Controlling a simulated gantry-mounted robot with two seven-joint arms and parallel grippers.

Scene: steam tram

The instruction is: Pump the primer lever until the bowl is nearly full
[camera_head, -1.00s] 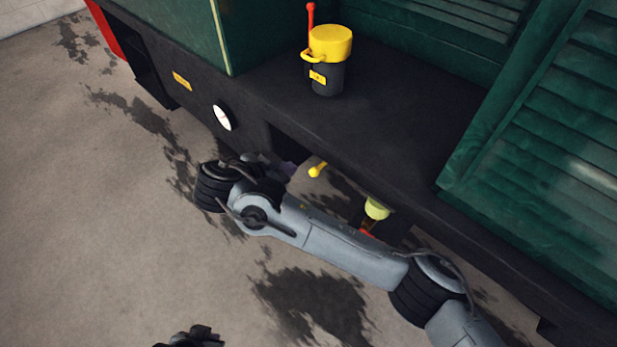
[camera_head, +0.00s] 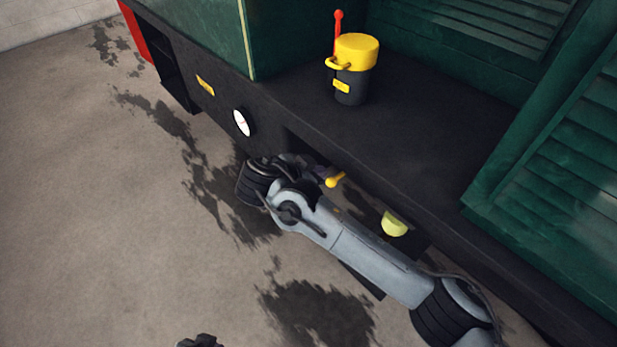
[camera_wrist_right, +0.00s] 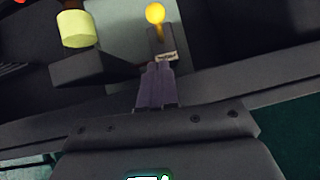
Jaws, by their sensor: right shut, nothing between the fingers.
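A lever with a yellow knob (camera_head: 335,180) shows in the recess under the dark frame; its knob (camera_wrist_right: 155,14) is at the top of the right wrist view. A pale yellow-green bowl (camera_head: 394,224) hangs to its right, partly behind my right forearm; it also shows at upper left in the wrist view (camera_wrist_right: 76,28). Its fill level cannot be read. My right gripper (camera_head: 322,174) is beside the knob, mostly hidden in the recess. In the wrist view its purple fingers (camera_wrist_right: 158,68) are shut and empty, below the knob. A dark part of my left gripper (camera_head: 199,341) shows at the bottom edge.
A black pot with a yellow lid (camera_head: 356,50) and upright red lever (camera_head: 338,32) stands on the dark ledge (camera_head: 425,125). A white gauge (camera_head: 241,122) and yellow plate (camera_head: 205,85) are on the frame's side. Green louvred panels (camera_head: 560,165) stand right. Floor at left is free.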

